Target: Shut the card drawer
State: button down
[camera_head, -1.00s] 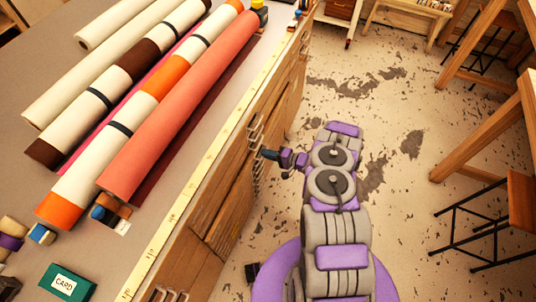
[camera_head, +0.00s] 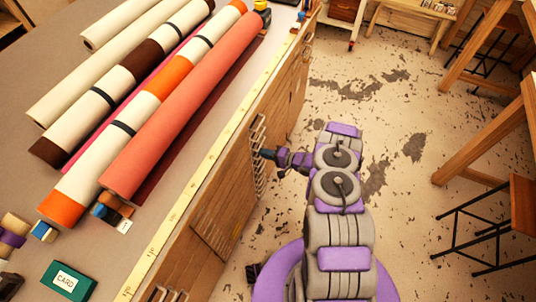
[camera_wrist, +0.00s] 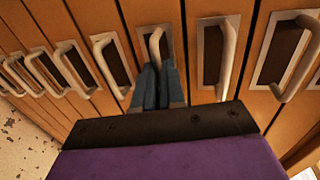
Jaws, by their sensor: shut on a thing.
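In the wrist view, my gripper (camera_wrist: 151,76) is shut on the pale loop handle (camera_wrist: 156,42) of one drawer in a row. That drawer's wooden front (camera_wrist: 150,10) looks about level with its neighbours; any small gap is hard to judge. No card label shows on it. In the head view, my gripper (camera_head: 268,154) is at the handles on the bench's side, and the held handle is mostly hidden by it.
Similar handles (camera_wrist: 223,60) stand close on both sides of my gripper. On the bench top lie several long rolls (camera_head: 185,110) and a green box marked CARD (camera_head: 68,281). The floor (camera_head: 400,90) beside the bench is partly clear; a stool (camera_head: 522,207) stands at right.

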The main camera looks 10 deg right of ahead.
jog(key=shift+a+f, duration=0.1)
jog(key=c, duration=1.4)
grip_release()
jog(key=shift+w+a+f, duration=0.1)
jog(key=shift+w+a, duration=0.05)
jog(key=shift+o, duration=0.8)
jog(key=p+v, duration=0.4)
jog(key=v, duration=1.3)
